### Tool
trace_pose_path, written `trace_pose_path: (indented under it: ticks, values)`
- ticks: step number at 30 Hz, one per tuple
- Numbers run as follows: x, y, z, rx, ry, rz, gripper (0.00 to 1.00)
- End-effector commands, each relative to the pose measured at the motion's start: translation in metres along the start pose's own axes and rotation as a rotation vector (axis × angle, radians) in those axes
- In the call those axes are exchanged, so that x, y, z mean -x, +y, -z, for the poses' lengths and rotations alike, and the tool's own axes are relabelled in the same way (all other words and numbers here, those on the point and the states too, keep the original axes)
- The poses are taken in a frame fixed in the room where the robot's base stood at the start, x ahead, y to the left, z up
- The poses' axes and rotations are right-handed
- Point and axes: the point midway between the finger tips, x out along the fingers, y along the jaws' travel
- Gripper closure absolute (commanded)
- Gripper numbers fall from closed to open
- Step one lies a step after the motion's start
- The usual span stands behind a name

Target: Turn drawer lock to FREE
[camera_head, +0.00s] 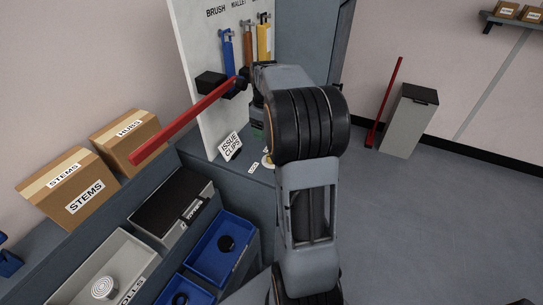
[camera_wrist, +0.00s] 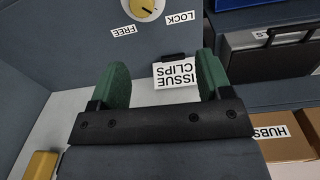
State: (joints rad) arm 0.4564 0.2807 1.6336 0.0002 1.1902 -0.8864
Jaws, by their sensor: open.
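The lock dial (camera_wrist: 148,8) is a yellow round knob on a pale disc, cut off by the top edge of the wrist view. It sits on a blue-grey surface between a FREE label (camera_wrist: 123,30) and a LOCK label (camera_wrist: 180,17). A dark mark shows on the knob, but I cannot tell its exact setting. In the head view a small part of the dial (camera_head: 267,160) shows beside my arm, which hides the rest. My gripper (camera_wrist: 162,63) has two green fingers, spread open and empty. In the wrist view the dial lies beyond the fingertips, apart from them.
An ISSUE CLIPS card (camera_wrist: 178,75) shows between the fingers. A red bar (camera_head: 185,120) sticks out from the white tool board (camera_head: 198,50). STEMS and HUBS boxes (camera_head: 125,140), a black case (camera_head: 172,205) and blue bins (camera_head: 222,250) stand left of my arm.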

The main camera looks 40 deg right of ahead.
Motion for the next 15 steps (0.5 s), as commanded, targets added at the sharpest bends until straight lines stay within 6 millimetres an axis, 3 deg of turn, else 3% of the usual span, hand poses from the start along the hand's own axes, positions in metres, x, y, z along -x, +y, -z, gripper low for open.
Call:
trace_pose_path:
  ticks: [3,6,15]
  values:
    - [-0.012,0.023,-0.003,0.035,-0.017,0.02,0.28]
    - [-0.021,0.032,-0.005,0.054,-0.022,0.029,0.28]
    - [-0.071,0.032,-0.006,0.063,-0.026,0.034,0.28]
